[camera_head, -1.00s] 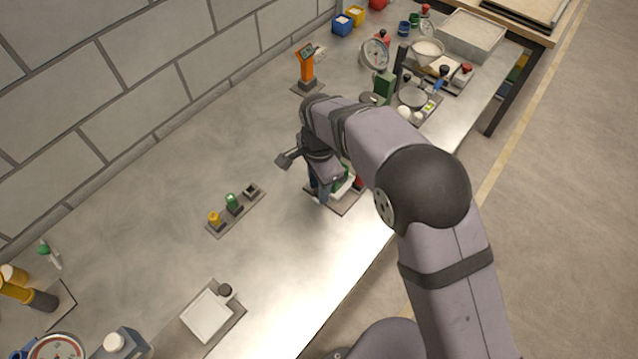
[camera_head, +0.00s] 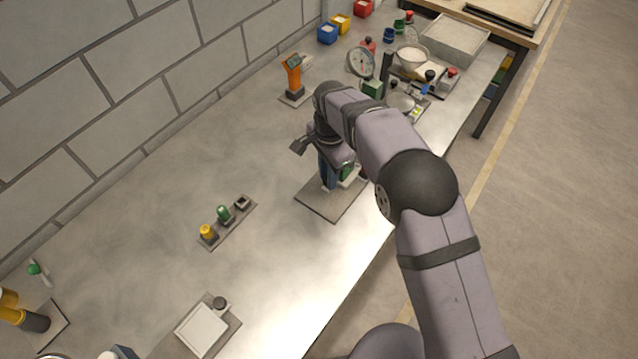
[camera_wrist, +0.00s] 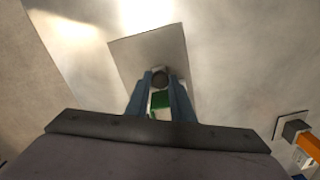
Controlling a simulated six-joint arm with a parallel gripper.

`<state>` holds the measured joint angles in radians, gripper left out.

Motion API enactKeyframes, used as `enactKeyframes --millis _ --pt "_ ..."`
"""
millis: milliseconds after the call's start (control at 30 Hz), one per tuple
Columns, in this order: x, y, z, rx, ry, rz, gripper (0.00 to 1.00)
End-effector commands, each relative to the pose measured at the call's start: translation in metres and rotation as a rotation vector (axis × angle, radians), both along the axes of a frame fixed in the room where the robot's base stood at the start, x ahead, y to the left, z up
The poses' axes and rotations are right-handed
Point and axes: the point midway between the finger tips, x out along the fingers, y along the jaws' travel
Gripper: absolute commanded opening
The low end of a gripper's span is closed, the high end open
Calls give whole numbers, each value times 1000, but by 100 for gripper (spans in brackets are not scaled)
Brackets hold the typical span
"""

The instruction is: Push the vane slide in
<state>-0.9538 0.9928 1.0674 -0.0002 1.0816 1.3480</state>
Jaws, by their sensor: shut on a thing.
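My gripper (camera_wrist: 160,80) points down over a flat grey plate (camera_wrist: 130,50) on the bench. Its blue fingers are closed around a dark round knob (camera_wrist: 159,76), seen between the fingertips in the wrist view. A green block (camera_wrist: 160,100) shows behind the knob, between the fingers. In the head view my gripper (camera_head: 329,184) is over the back part of the plate (camera_head: 325,204), with a bit of green and white beside the fingers. The rest of the device is hidden by my arm and fingers. I cannot tell which part is the vane slide.
An orange handheld device (camera_head: 292,76) stands behind on a small base. A strip (camera_head: 228,222) with yellow, green and dark knobs lies to the left. A white square tray (camera_head: 201,330) is at the front left. A dial gauge (camera_head: 361,63) and a bowl (camera_head: 411,56) stand at the back right.

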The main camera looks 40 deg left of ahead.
Motion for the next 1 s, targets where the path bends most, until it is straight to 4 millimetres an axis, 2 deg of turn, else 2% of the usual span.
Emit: enactKeyframes --millis 333,367,400,767,1000 --pt "4 1 1 2 -3 4 0" --pt "4 0 1 2 -3 4 26" --pt "4 0 1 2 -3 3 29" --pt "3 1 3 2 -2 2 29" --pt "4 1 26 5 -4 2 29"
